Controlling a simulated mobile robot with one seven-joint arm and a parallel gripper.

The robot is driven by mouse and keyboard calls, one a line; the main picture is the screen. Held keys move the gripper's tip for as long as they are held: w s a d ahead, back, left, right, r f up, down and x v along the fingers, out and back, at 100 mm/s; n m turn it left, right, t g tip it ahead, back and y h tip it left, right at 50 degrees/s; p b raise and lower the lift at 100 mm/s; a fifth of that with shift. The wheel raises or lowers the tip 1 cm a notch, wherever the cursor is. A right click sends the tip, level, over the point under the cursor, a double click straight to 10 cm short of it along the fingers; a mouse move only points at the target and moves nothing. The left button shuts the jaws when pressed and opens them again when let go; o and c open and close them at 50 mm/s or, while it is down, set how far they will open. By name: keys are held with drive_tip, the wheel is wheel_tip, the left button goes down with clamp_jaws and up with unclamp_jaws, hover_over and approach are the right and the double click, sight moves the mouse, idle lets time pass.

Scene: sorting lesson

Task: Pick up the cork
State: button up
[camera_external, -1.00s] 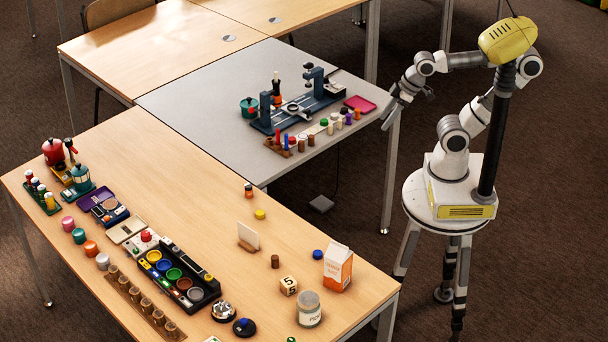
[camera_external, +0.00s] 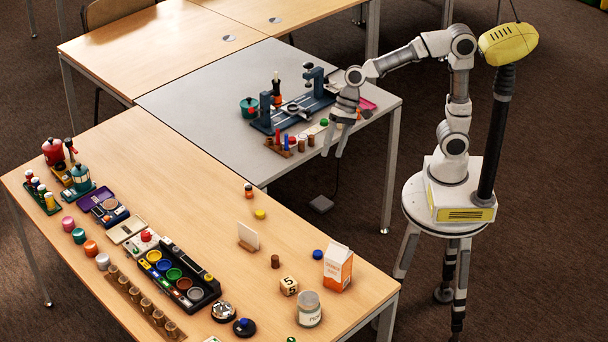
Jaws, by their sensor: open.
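A small brown cork-like cylinder (camera_external: 275,261) stands alone on the near wooden table. Small brown cylinders (camera_external: 301,146) also stand near the front edge of the grey table, and a row of brown stoppers (camera_external: 145,303) sits in a strip at the near left. I cannot tell from this size which one is the cork. My gripper (camera_external: 333,156) is open and points down at the front right edge of the grey table (camera_external: 205,105), just right of the brown cylinders there. It looks empty. My wrist and fingers partly hide the small coloured pieces behind them.
A dark blue device (camera_external: 290,113) stands behind the small pieces. A pink tray (camera_external: 366,104) is partly hidden by my arm. On the wooden table, a milk carton (camera_external: 337,268), a glass jar (camera_external: 309,312), a number cube (camera_external: 289,286) and a white card (camera_external: 248,236) surround the lone cylinder.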

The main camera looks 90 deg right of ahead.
drive_tip(key=w+a+f+m+y, duration=0.2)
drive_tip(key=w+a+f+m, duration=0.3)
drive_tip(key=w, duration=0.2)
drive_tip(key=m+y+b, duration=0.1)
drive_tip(key=m+y, duration=0.1)
drive_tip(key=m, duration=0.4)
approach(275, 256)
drive_tip(key=shift+g, duration=0.4)
drive_tip(key=f+b, duration=0.1)
drive_tip(key=w+a+f+b, duration=0.1)
drive_tip(key=a+f+b, duration=0.1)
drive_tip(key=shift+w+f, duration=0.25)
drive_tip(key=shift+f, duration=0.05)
drive_tip(key=shift+a+r+b+x, duration=0.15)
drive_tip(key=shift+b+x, duration=0.3)
drive_tip(key=shift+x, duration=0.65)
drive_tip(key=shift+a+r+b+x, duration=0.15)
drive_tip(key=shift+b+x, duration=0.3)
drive_tip(key=shift+x, duration=0.6)
drive_tip(key=shift+a+r+b+x, duration=0.1)
drive_tip(key=shift+b+x, duration=0.35)
drive_tip(key=shift+x, duration=0.65)
drive_tip(key=shift+s, duration=0.1)
clamp_jaws()
